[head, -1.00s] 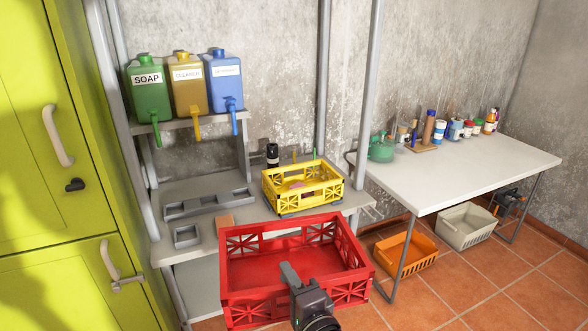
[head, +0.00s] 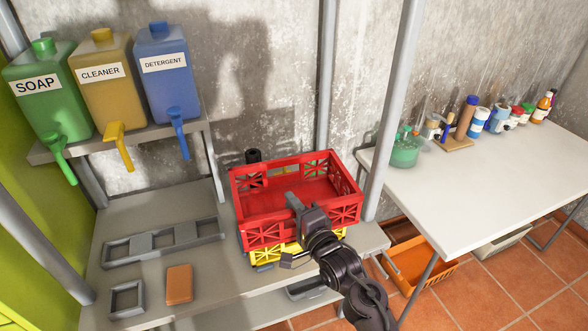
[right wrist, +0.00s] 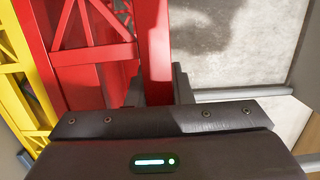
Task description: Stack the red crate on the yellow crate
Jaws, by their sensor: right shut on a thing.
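The red crate (head: 262,208) is upright and directly above the yellow crate (head: 285,252) on the grey shelf. My right gripper (head: 294,204) is shut on the near wall of the red crate. The red crate hides most of the yellow one; only its lower front shows. I cannot tell whether the two crates touch or a small gap is left. In the right wrist view, the red crate (right wrist: 95,55) is between the fingers, and the yellow crate (right wrist: 18,95) is beside it at the left edge. My left gripper is not in view.
Grey trays (head: 165,242) and an orange-brown block (head: 179,283) lie on the shelf at left. Soap, cleaner and detergent dispensers (head: 105,80) stand above. A dark bottle (head: 253,156) is behind the crates. A metal post (head: 393,110) and white table (head: 470,190) are at right.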

